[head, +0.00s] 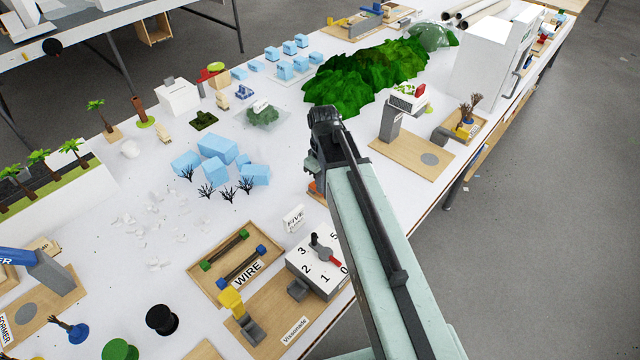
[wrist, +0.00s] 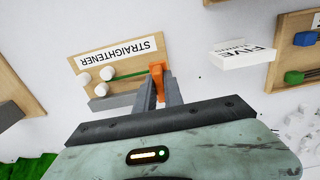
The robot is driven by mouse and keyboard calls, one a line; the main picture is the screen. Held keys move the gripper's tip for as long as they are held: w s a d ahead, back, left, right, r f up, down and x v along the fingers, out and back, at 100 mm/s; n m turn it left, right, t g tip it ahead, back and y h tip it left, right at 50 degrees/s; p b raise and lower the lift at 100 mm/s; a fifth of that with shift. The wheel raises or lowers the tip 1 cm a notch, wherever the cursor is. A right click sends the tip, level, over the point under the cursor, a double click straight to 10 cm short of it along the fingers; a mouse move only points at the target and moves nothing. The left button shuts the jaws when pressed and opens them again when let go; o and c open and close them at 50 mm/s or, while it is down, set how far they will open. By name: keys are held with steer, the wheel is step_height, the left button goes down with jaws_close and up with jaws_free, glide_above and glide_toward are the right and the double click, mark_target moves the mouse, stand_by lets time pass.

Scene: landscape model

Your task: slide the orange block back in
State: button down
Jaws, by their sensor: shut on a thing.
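The orange block (wrist: 157,82) shows in the wrist view, between the two grey fingers of my gripper (wrist: 158,95). My gripper is shut on it. The block stands at the edge of a wooden board with a white label reading STRAIGHTENER (wrist: 117,52). In the head view my gripper (head: 325,125) hangs over the table's right side, and a small orange patch (head: 316,188) shows beside my arm. My arm hides most of the board there.
A white sign reading FIVE (head: 293,218) stands nearby. A WIRE board (head: 249,273) and a white numbered box with a red lever (head: 325,255) lie towards the front. A green hill (head: 365,75) and blue blocks (head: 218,148) lie around my gripper.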

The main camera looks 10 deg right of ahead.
steer(key=w+d, duration=0.2)
steer(key=d, duration=0.1)
steer(key=w+d, duration=0.1)
steer(key=d, duration=0.1)
steer(key=shift+w+d, duration=0.2)
steer(key=shift+w, duration=0.1)
steer(key=c, duration=1.4)
jaws_free()
steer(key=shift+c, duration=0.2)
step_height(320, 180, up, 8)
steer(key=p, duration=0.8)
